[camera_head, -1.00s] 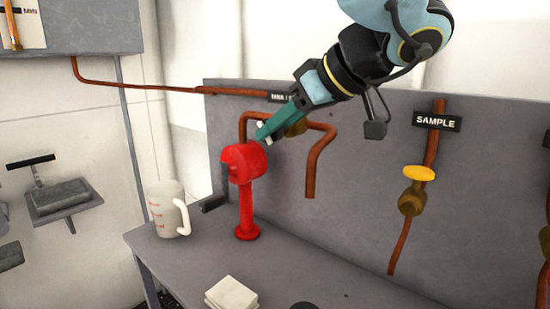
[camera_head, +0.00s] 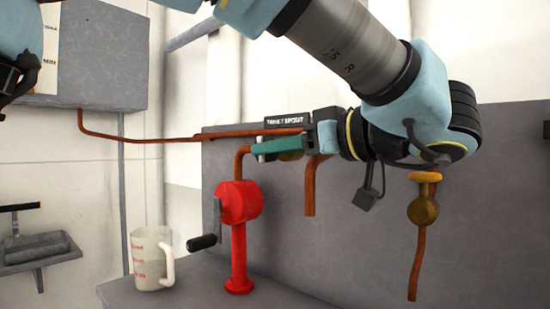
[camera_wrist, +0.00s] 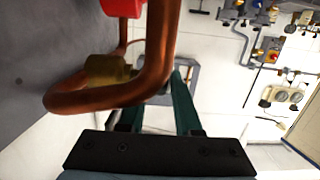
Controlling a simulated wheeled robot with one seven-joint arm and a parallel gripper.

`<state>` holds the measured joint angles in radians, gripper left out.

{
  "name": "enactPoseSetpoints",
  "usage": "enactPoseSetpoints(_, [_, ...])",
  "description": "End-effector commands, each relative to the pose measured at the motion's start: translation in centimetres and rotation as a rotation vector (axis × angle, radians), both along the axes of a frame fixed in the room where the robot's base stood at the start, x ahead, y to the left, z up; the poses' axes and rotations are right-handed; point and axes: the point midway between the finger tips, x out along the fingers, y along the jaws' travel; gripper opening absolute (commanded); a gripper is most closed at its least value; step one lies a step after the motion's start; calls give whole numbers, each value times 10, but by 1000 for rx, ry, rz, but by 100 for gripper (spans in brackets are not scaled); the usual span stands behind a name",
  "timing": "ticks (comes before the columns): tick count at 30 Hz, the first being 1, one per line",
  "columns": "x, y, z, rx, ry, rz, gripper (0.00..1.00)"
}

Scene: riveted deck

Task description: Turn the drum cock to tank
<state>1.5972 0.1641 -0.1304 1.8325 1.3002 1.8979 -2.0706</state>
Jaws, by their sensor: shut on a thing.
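The drum cock sits on the copper pipe under a dark label (camera_head: 288,121) reading TANK and SPOUT. Its brass body (camera_wrist: 108,72) shows in the wrist view beside the bent copper pipe (camera_wrist: 160,50). In the head view my fingers mostly cover the cock. My gripper (camera_head: 256,150) lies level across the pipe, with its teal fingers pointing left. It is shut on the cock's handle, which the fingers and pipe hide, so its exact angle cannot be told.
A red hand pump (camera_head: 239,202) with a dark crank stands just below my fingertips. A measuring jug (camera_head: 150,258) stands left on the bench. The sample cock (camera_head: 423,210) with its yellow handle (camera_head: 425,177) is to the right, close under my wrist.

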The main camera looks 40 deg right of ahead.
Motion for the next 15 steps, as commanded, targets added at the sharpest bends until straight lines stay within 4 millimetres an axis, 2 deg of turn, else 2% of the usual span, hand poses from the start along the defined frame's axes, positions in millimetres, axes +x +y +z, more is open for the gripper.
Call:
enactPoseSetpoints(10, [0, 0, -1, 3, 0, 2, 0])
enactPoseSetpoints(11, [0, 0, -1, 3, 0, 2, 34])
enactPoseSetpoints(15, [0, 0, -1, 3, 0, 2, 49])
